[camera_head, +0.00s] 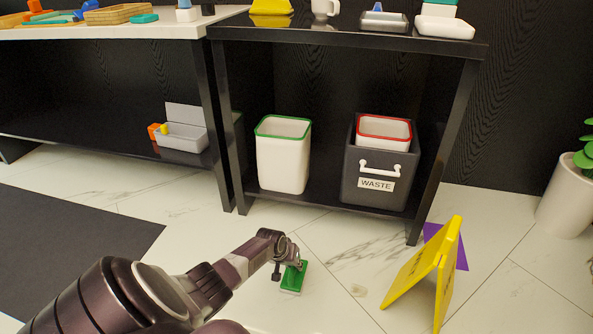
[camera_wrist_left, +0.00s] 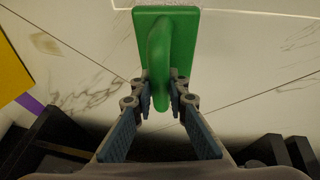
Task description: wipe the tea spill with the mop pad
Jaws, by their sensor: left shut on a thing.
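The green mop pad (camera_head: 291,279) is in my left gripper (camera_head: 283,257), low over the pale tiled floor. In the left wrist view the pad (camera_wrist_left: 188,30) has a raised green handle, and the fingers of my left gripper (camera_wrist_left: 162,88) are shut on that handle. I cannot tell whether the pad touches the floor. A small, faint beige patch (camera_head: 358,290), which looks like the tea spill, lies on the floor to the right of the pad, apart from it. My right gripper is not in view.
A yellow floor sign (camera_head: 428,262) stands right of the patch, with a purple sheet (camera_head: 459,252) behind it. A black shelf (camera_head: 330,204) holds a white bin (camera_head: 283,160) and a dark waste crate (camera_head: 379,165). Floor between pad and sign is otherwise clear.

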